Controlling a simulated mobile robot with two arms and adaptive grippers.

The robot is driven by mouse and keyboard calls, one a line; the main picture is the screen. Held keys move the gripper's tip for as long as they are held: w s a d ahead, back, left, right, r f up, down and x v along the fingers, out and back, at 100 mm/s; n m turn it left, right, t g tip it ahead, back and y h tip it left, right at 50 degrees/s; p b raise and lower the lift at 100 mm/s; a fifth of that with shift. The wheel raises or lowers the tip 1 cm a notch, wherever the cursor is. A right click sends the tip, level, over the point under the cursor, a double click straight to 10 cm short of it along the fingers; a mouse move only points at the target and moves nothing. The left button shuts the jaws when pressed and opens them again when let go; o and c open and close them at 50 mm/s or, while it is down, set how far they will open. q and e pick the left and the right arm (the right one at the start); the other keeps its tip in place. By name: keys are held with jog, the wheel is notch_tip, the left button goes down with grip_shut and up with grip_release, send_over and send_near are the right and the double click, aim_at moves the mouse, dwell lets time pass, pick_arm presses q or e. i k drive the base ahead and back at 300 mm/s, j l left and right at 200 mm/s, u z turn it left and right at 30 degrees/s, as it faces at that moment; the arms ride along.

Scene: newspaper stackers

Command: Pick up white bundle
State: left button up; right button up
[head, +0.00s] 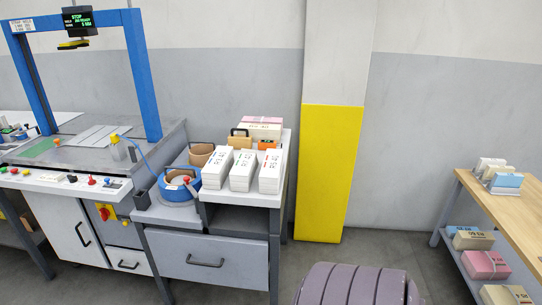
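Three white bundles stand side by side on the light top of a grey cabinet (207,260): a left one (217,168), a middle one (243,171) and a right one (270,172). Each has dark print and small coloured marks on its front. A cream bundle (511,294) lies low at the right, partly cut off by the picture edge. Neither of my grippers is in view.
A yellow-based pillar (329,175) stands right. A wooden table (515,212) is far right. A ribbed purple-grey shape (355,287) fills the bottom; I cannot tell what it is.

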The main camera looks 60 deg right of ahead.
aim_at(242, 174)
jog(key=z, duration=1.9)
jog(key=i+l, duration=0.25)
jog(key=l, duration=0.15)
jog(key=u, duration=0.05)
